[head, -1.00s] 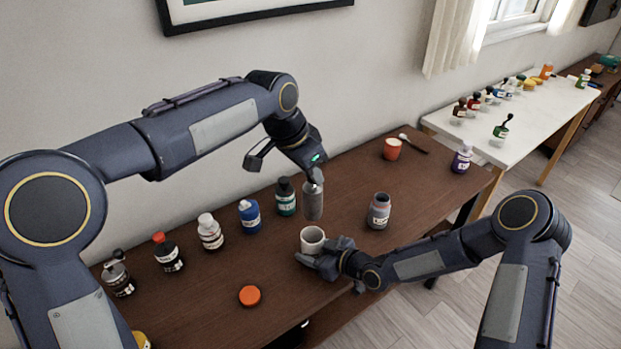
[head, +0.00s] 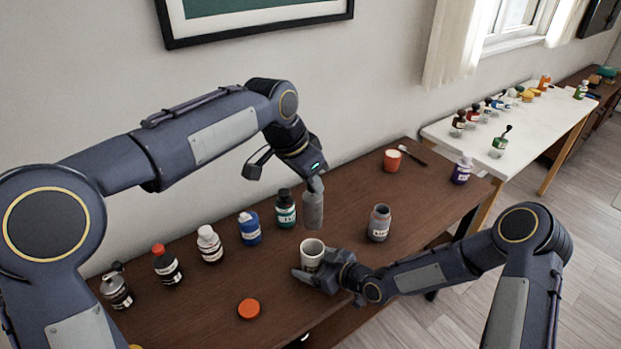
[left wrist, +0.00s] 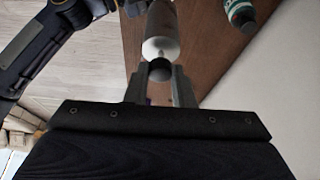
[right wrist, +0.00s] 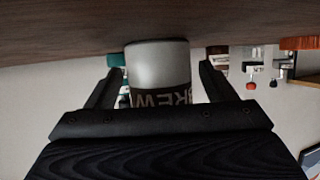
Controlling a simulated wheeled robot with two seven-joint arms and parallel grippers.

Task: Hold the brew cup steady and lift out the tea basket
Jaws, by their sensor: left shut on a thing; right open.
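The grey cylindrical tea basket (head: 313,211) hangs upright from my left gripper (head: 316,184), which is shut on its top. In the left wrist view the basket (left wrist: 161,30) extends beyond the fingertips, its knob between them. The white brew cup (head: 312,252) stands upright on the brown table below the basket, which is clear of the cup's rim. My right gripper (head: 322,271) is at the cup's near side. In the right wrist view the cup (right wrist: 158,65), with its dark lettered band, sits between the open fingers, with a gap on each side.
A grey jar (head: 379,222) stands right of the cup. Several bottles, including a green one (head: 285,208) and a blue one (head: 249,228), line the left. An orange lid (head: 249,309) lies in front. An orange cup (head: 392,160) stands at the back.

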